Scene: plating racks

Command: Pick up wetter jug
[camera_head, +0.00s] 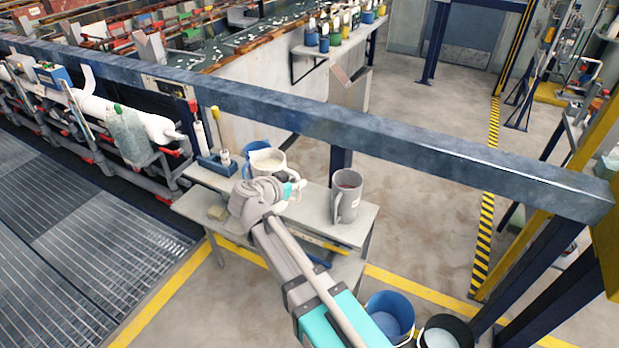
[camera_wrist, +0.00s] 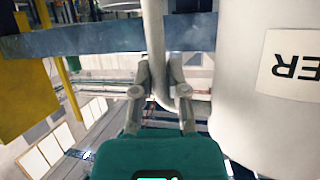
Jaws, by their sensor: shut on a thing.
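The wetter jug (camera_head: 268,161) is the cream-white jug at the back of the small grey bench (camera_head: 358,228). My wrist hides its lower part, so I cannot tell whether its base touches the bench. In the wrist view its white body (camera_wrist: 262,120) fills the right side, with a label (camera_wrist: 296,66) reading "ER" in the visible part. My gripper (camera_head: 297,187) is beside the jug. In the wrist view its two fingers (camera_wrist: 160,82) are closed around the jug's upright handle (camera_wrist: 154,35).
A grey jug (camera_head: 347,193) stands to the right on the bench. A blue container (camera_head: 256,147) is behind the wetter jug. A dark blue beam (camera_head: 400,140) crosses near the bench. Blue (camera_head: 390,315) and black (camera_head: 440,335) buckets stand on the floor at the front.

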